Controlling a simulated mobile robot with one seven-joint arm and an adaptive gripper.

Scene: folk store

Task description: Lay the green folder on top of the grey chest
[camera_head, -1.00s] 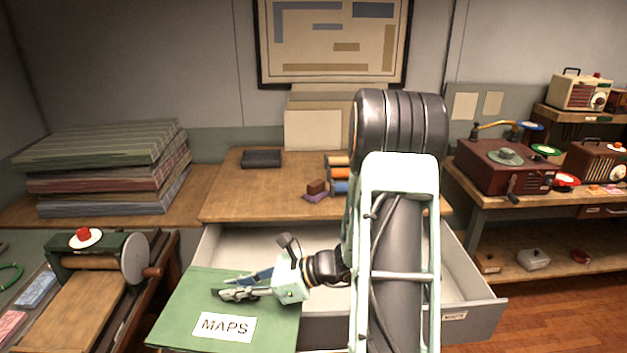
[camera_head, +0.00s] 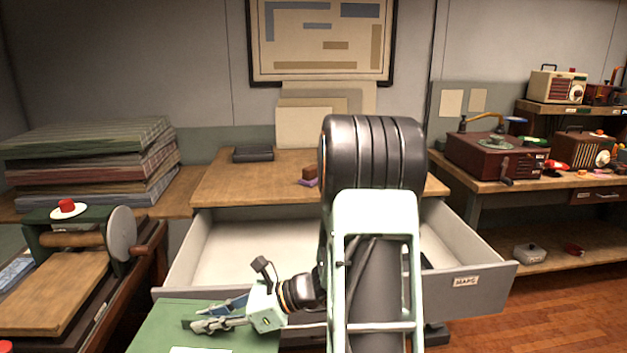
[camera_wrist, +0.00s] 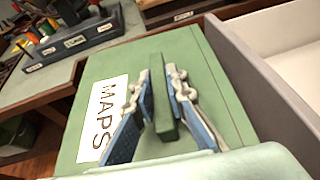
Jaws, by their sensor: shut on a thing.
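The green folder (camera_head: 160,338) is low in the head view, cut off by the bottom edge. In the wrist view the folder (camera_wrist: 225,105) shows its white MAPS label and a raised green strip. My gripper (camera_head: 190,325) is shut on that strip; its blue-padded fingers (camera_wrist: 159,80) lie on both sides of it. The folder is in front of the grey chest, beside its open drawer. The chest has a brown wooden top (camera_head: 235,185) and a grey drawer front (camera_head: 490,292). My arm hides the right-middle of the chest.
A dark box (camera_head: 253,154), a small brown block (camera_head: 309,173) and upright cards (camera_head: 305,127) stand on the chest top. The top's left front is bare. A press (camera_head: 75,250) stands left, and a bench with radios and a record player (camera_head: 495,155) stands right.

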